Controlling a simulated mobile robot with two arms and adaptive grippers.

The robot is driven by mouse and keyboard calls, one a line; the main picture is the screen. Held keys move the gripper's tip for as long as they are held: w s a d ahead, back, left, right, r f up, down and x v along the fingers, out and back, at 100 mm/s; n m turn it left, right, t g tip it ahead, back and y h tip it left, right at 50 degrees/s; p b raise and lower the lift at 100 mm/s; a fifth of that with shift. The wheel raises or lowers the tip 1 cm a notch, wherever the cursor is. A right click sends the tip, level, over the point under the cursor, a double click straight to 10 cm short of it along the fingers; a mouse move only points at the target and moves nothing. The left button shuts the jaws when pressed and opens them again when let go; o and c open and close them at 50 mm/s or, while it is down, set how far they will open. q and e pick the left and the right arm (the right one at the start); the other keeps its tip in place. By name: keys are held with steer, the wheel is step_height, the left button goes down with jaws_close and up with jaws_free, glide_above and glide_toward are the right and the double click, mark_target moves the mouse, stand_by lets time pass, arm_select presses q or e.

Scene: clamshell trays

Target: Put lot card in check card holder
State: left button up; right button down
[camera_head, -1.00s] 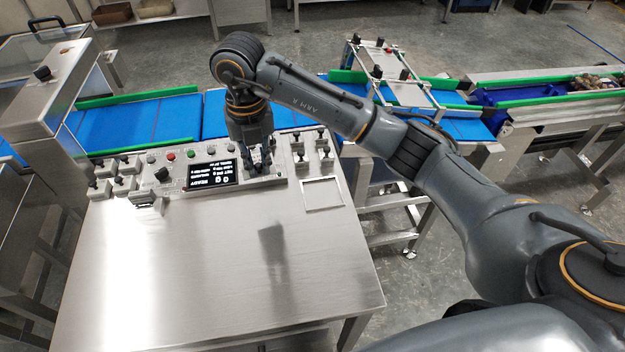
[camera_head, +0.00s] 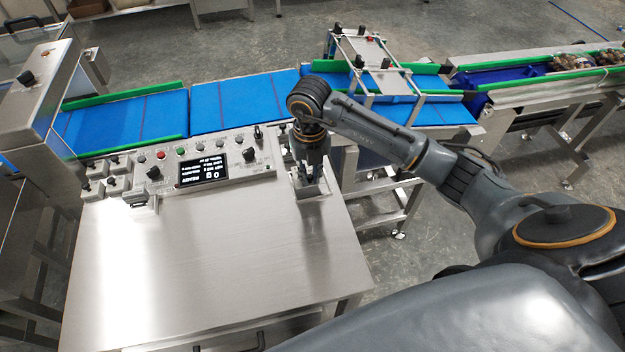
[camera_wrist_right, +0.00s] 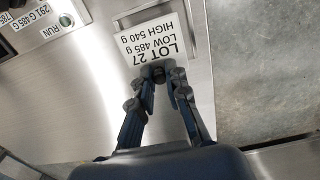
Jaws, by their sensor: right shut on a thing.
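The white lot card (camera_wrist_right: 155,40), printed "LOT 27, LOW 485 g, HIGH 540 g", shows in the right wrist view between my right fingertips. My right gripper (camera_wrist_right: 159,74) is shut on its near edge. In the head view my right gripper (camera_head: 307,184) points down at the right end of the steel desk, over the check card holder (camera_head: 325,187), a shallow square frame. The gripper hides much of the holder. In the wrist view the card overlaps the holder; I cannot tell whether it lies flat inside or just above. My left gripper is not in view.
A control panel (camera_head: 170,175) with a lit display (camera_head: 203,169), knobs and buttons stands left of the gripper. A blue conveyor (camera_head: 243,100) runs behind. Filled trays (camera_head: 572,61) sit on the far right line. The desk top (camera_head: 215,255) in front is clear.

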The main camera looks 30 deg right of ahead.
mark_target(313, 184)
steer(key=f, duration=0.1)
steer(key=f+p, duration=0.1)
steer(key=f, duration=0.1)
steer(key=shift+s+d+f, duration=0.15)
steer(key=shift+d+f, duration=0.15)
steer(key=shift+f, duration=0.1)
steer(key=c, duration=1.3)
jaws_free()
step_height(313, 184, up, 11)
steer(key=shift+r+b, duration=0.1)
steer(key=shift+b, duration=1)
steer(key=shift+r, duration=0.5)
